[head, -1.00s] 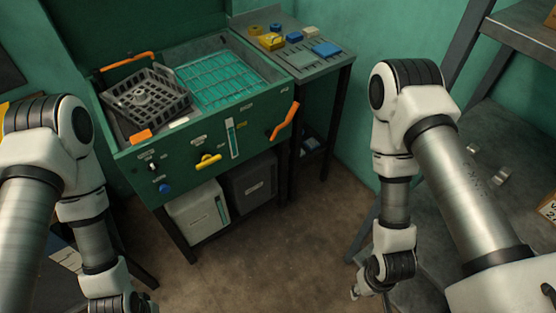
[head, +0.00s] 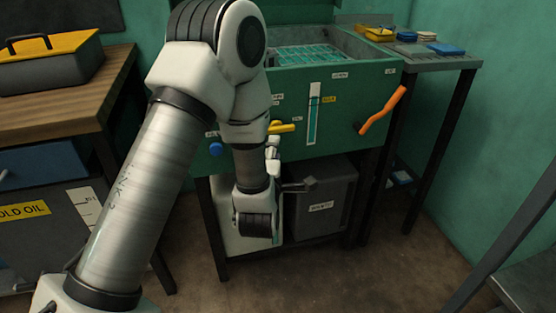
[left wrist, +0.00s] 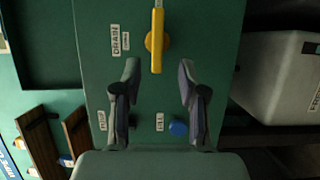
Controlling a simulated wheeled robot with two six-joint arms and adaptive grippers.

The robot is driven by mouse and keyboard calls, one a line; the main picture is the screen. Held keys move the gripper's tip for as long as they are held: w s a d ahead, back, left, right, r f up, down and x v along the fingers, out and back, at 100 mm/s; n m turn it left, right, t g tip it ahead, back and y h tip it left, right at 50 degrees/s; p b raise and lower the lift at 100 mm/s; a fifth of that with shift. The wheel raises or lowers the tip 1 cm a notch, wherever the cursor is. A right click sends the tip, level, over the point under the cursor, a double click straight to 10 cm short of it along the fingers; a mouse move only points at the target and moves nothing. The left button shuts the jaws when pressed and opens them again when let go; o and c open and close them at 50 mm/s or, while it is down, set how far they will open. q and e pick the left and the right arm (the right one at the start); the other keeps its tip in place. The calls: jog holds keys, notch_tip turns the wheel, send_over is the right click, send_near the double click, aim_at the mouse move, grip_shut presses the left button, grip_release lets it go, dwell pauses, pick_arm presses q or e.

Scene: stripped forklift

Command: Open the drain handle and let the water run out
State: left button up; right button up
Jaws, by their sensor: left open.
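The yellow drain handle (head: 284,127) is on the front of the green washing cabinet (head: 350,91), lying level across it. In the left wrist view, which is turned sideways, the yellow handle (left wrist: 156,42) sits beside a label reading DRAIN (left wrist: 116,39). My left gripper (head: 286,168) is in front of the cabinet, partly hidden by my own arm. In the left wrist view, its fingers (left wrist: 158,78) are spread apart and empty. The handle lies beyond the fingertips, roughly centred between them, with no contact visible. My right gripper is out of view.
A blue knob (head: 216,149) is left of the handle and an orange lever (head: 382,109) is to the right. A level gauge (head: 313,115) is between. A dark container (head: 322,200) and a pale one (left wrist: 277,80) stand below. A wooden bench (head: 62,97) is at left.

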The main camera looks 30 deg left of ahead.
aim_at(277, 130)
pick_arm(q)
jog(key=x, duration=0.7)
jog(key=shift+w+a+r, duration=0.15)
jog(key=shift+w, duration=0.1)
jog(key=shift+s+r, duration=0.1)
grip_shut()
